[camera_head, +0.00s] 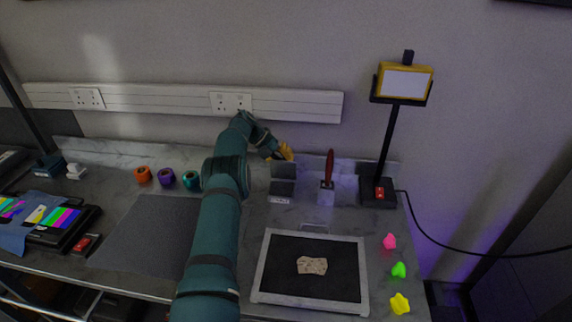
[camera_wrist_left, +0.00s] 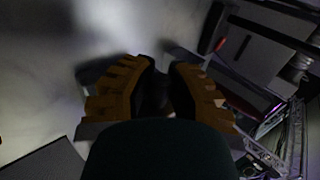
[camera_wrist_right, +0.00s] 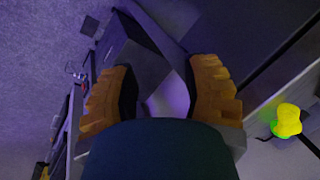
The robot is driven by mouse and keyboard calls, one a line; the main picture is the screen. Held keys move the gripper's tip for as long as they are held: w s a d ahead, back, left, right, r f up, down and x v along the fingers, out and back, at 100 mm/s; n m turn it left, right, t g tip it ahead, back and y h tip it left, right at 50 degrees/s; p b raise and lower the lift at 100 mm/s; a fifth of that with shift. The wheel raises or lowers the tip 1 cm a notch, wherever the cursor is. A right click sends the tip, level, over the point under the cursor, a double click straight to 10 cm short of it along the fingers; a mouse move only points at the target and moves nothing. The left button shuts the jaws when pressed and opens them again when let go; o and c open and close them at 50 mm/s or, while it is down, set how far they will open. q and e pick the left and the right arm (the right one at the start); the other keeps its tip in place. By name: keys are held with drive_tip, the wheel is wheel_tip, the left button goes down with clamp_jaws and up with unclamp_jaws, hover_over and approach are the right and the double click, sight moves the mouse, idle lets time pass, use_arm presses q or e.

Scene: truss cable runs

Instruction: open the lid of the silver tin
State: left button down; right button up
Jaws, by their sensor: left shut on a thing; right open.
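The silver tin (camera_head: 281,200) stands on the bench, right of my left forearm in the head view. Its lid (camera_head: 284,171) looks raised at the back, above a dark inside. My left gripper (camera_head: 285,153) is at the top edge of the lid, its orange fingers shut on it, though the contact is small and dark. In the left wrist view the left fingers (camera_wrist_left: 160,95) are close together with something dark between them. My right gripper (camera_wrist_right: 160,95) is open, with wide-apart fingers in the right wrist view; it is outside the head view.
A red-handled brush (camera_head: 328,170) and a lamp (camera_head: 378,191) stand right of the tin. A black-lined tray (camera_head: 256,279) lies in front with a tan piece (camera_head: 312,265). Several coloured spools (camera_head: 167,179) are to the left. Small bright figures (camera_head: 399,270) line the right side.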

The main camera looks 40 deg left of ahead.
use_arm(q)
drive_tip(key=shift+a+b, duration=0.15)
drive_tip(key=shift+b, duration=0.15)
idle(0.5)
drive_tip(key=c, duration=0.9)
unclamp_jaws()
drive_tip(key=shift+s+a, duration=0.1)
drive_tip(key=shift+o, duration=0.2)
